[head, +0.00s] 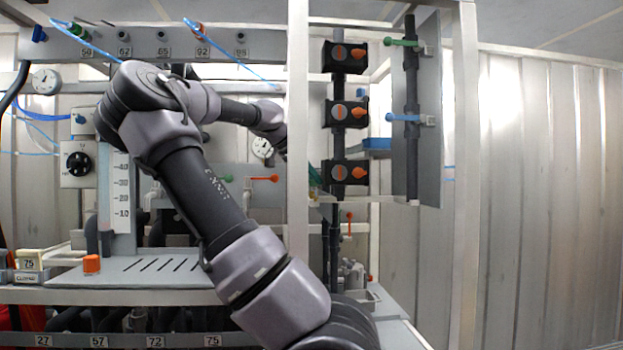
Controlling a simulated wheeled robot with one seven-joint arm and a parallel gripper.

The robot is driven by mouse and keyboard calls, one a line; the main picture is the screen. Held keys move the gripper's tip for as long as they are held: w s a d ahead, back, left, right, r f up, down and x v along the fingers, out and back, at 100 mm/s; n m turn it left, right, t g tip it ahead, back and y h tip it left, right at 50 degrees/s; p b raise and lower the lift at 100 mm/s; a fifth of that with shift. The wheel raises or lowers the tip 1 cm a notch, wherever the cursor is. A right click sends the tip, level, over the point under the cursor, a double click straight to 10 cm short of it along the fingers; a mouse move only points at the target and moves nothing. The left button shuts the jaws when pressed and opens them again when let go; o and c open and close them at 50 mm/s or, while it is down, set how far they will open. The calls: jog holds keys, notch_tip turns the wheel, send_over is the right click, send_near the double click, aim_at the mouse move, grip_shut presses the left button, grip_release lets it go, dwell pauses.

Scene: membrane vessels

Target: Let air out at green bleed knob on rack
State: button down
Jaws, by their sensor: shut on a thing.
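My arm's wrist (270,117) reaches right and down behind the white upright post (298,120) in the head view. The post hides my gripper, so its jaws and what they touch do not show. A small dark green part (314,174) shows just right of the post, beside the lowest black valve; I cannot tell whether it is the bleed knob. Another green knob (57,33) is on the grey top rail above the label 59. A green handle (403,42) sits on the pipe at the upper right.
Several black valves with orange handles, one of them the top valve (345,55), line a dark vertical pipe close right of the post. A grey slotted shelf (150,270) carries an orange block (91,263). Blue tubes hang near the upper left. Free room lies at the far right.

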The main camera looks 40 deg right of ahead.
jog(key=c, duration=0.5)
grip_release()
jog(key=v, duration=1)
jog(key=shift+a+r, duration=0.25)
jog(key=shift+r, duration=0.05)
